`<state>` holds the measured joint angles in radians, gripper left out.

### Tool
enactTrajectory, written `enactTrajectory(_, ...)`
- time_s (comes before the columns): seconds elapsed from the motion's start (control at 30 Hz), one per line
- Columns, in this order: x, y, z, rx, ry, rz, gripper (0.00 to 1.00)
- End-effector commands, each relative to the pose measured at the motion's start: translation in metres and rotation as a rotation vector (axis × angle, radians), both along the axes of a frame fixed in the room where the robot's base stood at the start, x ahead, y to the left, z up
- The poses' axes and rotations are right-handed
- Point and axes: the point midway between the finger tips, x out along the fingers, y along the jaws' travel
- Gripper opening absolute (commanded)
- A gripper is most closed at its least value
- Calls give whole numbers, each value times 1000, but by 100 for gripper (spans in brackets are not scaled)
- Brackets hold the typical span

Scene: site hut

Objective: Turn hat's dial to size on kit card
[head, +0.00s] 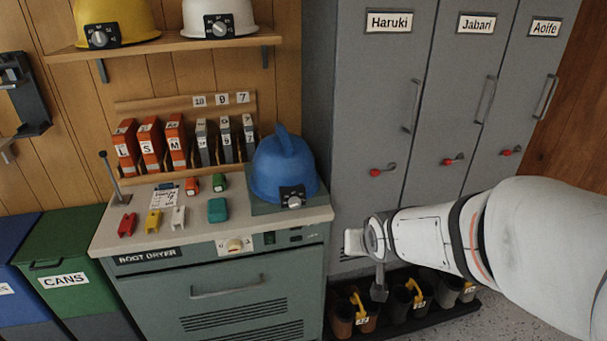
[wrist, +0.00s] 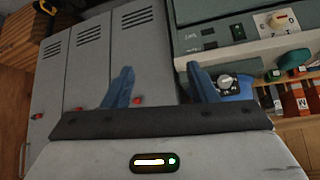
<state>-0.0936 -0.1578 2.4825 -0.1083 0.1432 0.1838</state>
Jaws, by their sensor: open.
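The blue hat (head: 283,168) stands on the right end of the boot dryer's top. Its black dial (head: 292,196) faces forward, with a light pointer; its setting is too small to read. The kit card (head: 164,197) lies flat on the top, left of the hat, its writing unreadable. My gripper (wrist: 160,84) is open and empty, its blue fingers apart. In the head view my arm's end is right of the dryer, before the lockers, apart from the hat. In the wrist view the hat (wrist: 242,88) and dial (wrist: 228,81) show partly behind the right-hand finger.
Small coloured items, including a teal one (head: 218,210), lie on the dryer top (head: 250,226). A lever (head: 110,177) rises at its left end. Binders (head: 150,144) stand behind. Grey lockers (head: 380,100) are at right, boots (head: 400,300) below. A shelf (head: 170,41) holds yellow and white hats.

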Motion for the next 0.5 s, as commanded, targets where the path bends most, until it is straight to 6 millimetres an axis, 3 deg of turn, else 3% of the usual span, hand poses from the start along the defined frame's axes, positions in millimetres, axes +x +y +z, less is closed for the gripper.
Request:
enactTrajectory(0.03, 18, 10, -12, 16, -52, 16, 53)
enactTrajectory(0.2, 73, 38, -29, 81, -280, 45, 53)
enactTrajectory(0.33, 101, 66, -41, 161, -446, 82, 53)
enactTrajectory(0.5, 118, 97, -53, 276, -635, 126, 53)
